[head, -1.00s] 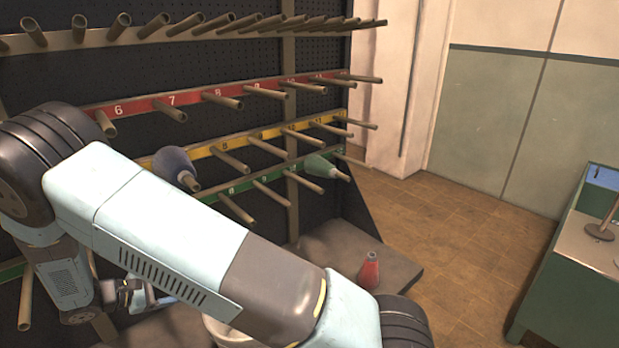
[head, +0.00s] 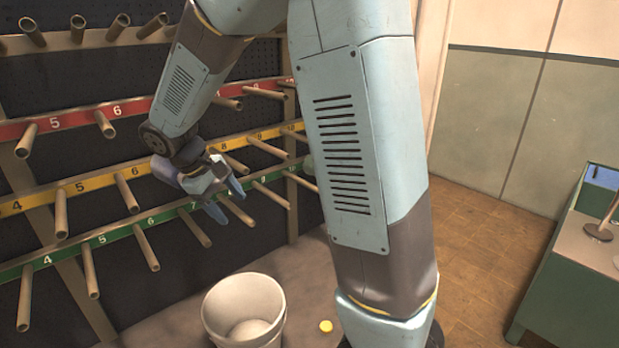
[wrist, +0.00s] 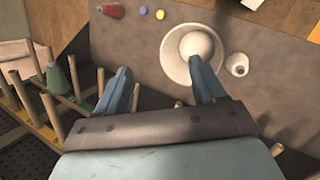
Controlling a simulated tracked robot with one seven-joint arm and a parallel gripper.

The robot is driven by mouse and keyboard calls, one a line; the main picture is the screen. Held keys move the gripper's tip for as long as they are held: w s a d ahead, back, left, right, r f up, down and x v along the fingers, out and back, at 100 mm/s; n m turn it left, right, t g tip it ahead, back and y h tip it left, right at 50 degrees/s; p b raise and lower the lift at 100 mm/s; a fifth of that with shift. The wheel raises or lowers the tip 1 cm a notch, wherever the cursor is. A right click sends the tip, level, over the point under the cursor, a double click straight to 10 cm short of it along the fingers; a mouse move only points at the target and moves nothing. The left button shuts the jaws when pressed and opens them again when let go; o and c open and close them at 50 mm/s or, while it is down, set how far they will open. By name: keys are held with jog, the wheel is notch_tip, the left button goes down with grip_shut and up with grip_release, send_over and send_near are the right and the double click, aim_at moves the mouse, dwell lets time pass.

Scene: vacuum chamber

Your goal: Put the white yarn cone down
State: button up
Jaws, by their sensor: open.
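A small white cone with a dark hole in its top, likely the white yarn cone (wrist: 237,64), stands on the grey platform beside the white bucket (wrist: 170,62) in the wrist view. I cannot make it out clearly in the head view. My gripper (head: 226,200) hangs in front of the peg rack with its fingers spread and nothing between them. In the wrist view my gripper (wrist: 160,72) is open above the platform, with its right finger overlapping the bucket's edge. The cone is to the right of that finger, apart from it.
The bucket (head: 215,312) stands on the platform (head: 165,315), with a pale rounded shape inside. Several rack pegs (head: 145,247) jut out near my gripper.

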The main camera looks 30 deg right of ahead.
jog(key=s+d+r+m+t+y, duration=0.2)
jog(key=s+d+r, duration=0.3)
jog(key=s, duration=0.5)
jog(key=s+d+r+m+t+y, duration=0.3)
jog(key=s+d+r+m, duration=0.2)
jog(key=s+r, duration=0.3)
jog(key=shift+s+d+t, duration=0.4)
jog(key=shift+s+d, duration=0.05)
jog(key=shift+s, duration=0.45)
